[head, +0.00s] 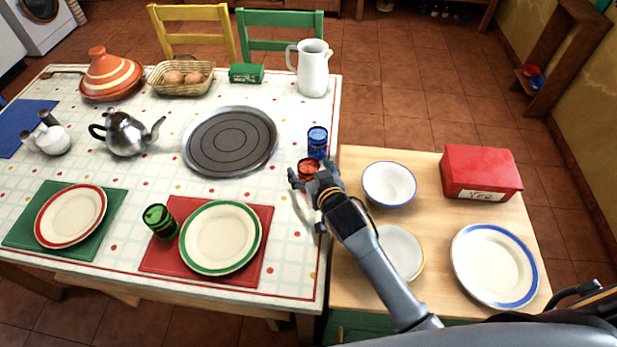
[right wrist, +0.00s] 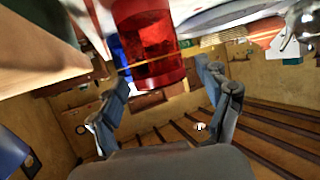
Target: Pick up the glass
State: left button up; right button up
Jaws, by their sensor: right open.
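A red glass (head: 308,168) stands near the right edge of the tiled table. A blue glass (head: 317,142) stands just behind it. A green glass (head: 160,222) stands between the two place settings. My right gripper (head: 311,176) is open at the red glass and partly hides it in the head view. In the right wrist view the red glass (right wrist: 147,45) shows large, ahead of the spread fingers (right wrist: 168,92), and no hold on it shows. Part of the blue glass (right wrist: 118,48) shows behind it. My left gripper is not in view.
A white pitcher (head: 310,68) and a dark round griddle (head: 231,141) stand on the table (head: 300,272). A green-rimmed plate (head: 221,237) lies at the front. On the wooden counter (head: 425,165) beside it are bowls (head: 389,184), a red box (head: 480,170) and a blue-rimmed plate (head: 495,264).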

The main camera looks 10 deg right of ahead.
jog(key=shift+w+f, duration=0.3)
jog(key=shift+w, duration=0.35)
grip_shut()
jog(key=shift+r, duration=0.15)
jog(key=shift+r, duration=0.2)
notch_tip(320, 180, up, 2)
jog(key=shift+r, duration=0.15)
jog(key=s+a+r, duration=0.3)
jog(key=s+r, duration=0.7)
jog(key=s, duration=0.3)
jog(key=d+r+m+h, duration=0.1)
jog(key=d+r, duration=0.3)
jog(key=d, duration=0.6)
jog(key=shift+h+b, duration=0.3)
jog(key=shift+b, duration=0.1)
